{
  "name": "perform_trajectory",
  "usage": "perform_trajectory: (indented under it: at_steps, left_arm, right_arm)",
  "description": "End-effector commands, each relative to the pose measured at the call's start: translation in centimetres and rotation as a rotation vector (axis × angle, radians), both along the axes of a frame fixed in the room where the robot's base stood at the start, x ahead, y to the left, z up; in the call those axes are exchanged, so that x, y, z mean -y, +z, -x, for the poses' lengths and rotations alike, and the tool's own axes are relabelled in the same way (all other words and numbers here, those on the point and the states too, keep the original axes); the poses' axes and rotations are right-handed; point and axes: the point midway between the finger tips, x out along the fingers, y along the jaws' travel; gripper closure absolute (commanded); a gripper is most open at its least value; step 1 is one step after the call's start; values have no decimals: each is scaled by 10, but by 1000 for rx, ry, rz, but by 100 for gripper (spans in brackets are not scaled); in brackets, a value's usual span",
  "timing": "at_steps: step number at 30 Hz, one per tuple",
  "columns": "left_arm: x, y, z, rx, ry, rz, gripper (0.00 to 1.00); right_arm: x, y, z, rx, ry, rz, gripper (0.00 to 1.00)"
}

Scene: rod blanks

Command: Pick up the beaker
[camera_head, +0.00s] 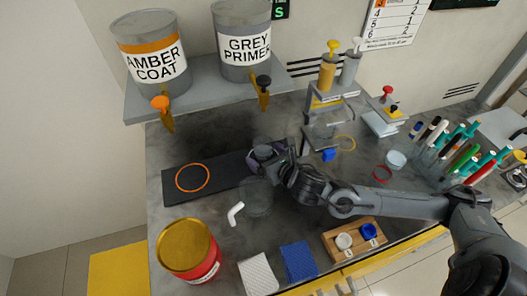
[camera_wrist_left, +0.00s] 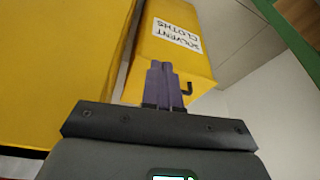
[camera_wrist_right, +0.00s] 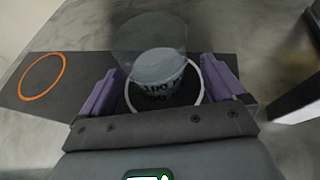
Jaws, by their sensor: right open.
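The clear beaker (camera_wrist_right: 158,80), with dark markings on its side, stands over the white ring on the dark mat in the right wrist view. Its clear upper part overlaps the area beyond. In the head view only its top (camera_head: 262,143) shows behind my right gripper (camera_head: 266,156). My right gripper's purple fingers (camera_wrist_right: 166,92) are open, one on each side of the beaker, with gaps visible. My left gripper (camera_wrist_left: 164,84) is outside the head view. Its purple fingers are together and empty, in front of a yellow box labelled solvent cloths (camera_wrist_left: 178,40).
The dark mat (camera_head: 226,172) has an orange ring (camera_head: 193,178). A clear glass vessel (camera_head: 255,197) and white bent piece (camera_head: 235,212) stand close in front. A red tin (camera_head: 190,252) is front left. The shelf (camera_head: 200,90) holds two cans above; a small rack (camera_head: 322,125) is right.

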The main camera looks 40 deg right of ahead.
Motion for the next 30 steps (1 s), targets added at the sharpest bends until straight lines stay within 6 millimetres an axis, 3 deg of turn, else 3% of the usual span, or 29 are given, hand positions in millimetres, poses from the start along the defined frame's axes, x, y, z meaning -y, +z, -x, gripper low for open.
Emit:
perform_trajectory:
  at_steps: [3, 15, 17, 30]
  left_arm:
    - [0, 0, 0, 0, 0, 0, 100]
    - [-2, -1, 0, -1, -6, -10, 100]
    - [-3, -1, 0, -1, -8, -11, 100]
    - [-2, 5, 0, -1, -7, -11, 100]
  right_arm:
    - [0, 0, 0, 0, 0, 0, 5]
    - [0, 0, 1, 0, 0, 1, 66]
    - [0, 1, 0, 1, 0, 1, 72]
    - [0, 11, 0, 1, 2, 2, 72]
